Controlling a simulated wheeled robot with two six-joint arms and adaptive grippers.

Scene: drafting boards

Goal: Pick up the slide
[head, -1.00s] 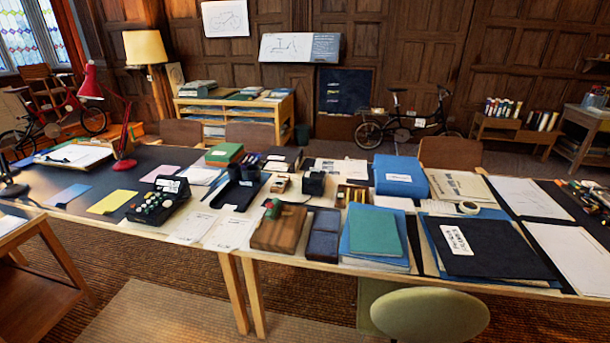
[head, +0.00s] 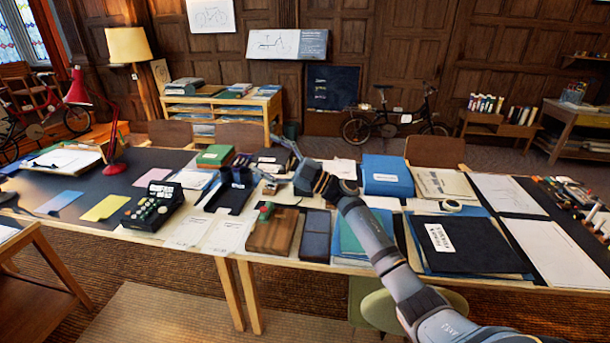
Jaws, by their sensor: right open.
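My right gripper (head: 286,148) hangs over the middle of the table, its arm reaching in from the lower right. Its fingers point to the upper left, and the gripper is open with nothing seen between them. I cannot single out the slide for certain. Some small light-coloured pieces (head: 270,188) lie on the table just below and left of the gripper, too small to identify. The small black box behind them is now hidden by my right gripper and wrist. My left gripper is not in view.
A wooden box (head: 270,236) and a dark blue case (head: 315,240) stand at the front edge. A black holder (head: 234,190) is left of the gripper. A blue box (head: 387,177) stands to its right. My forearm crosses above the teal folder (head: 350,240).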

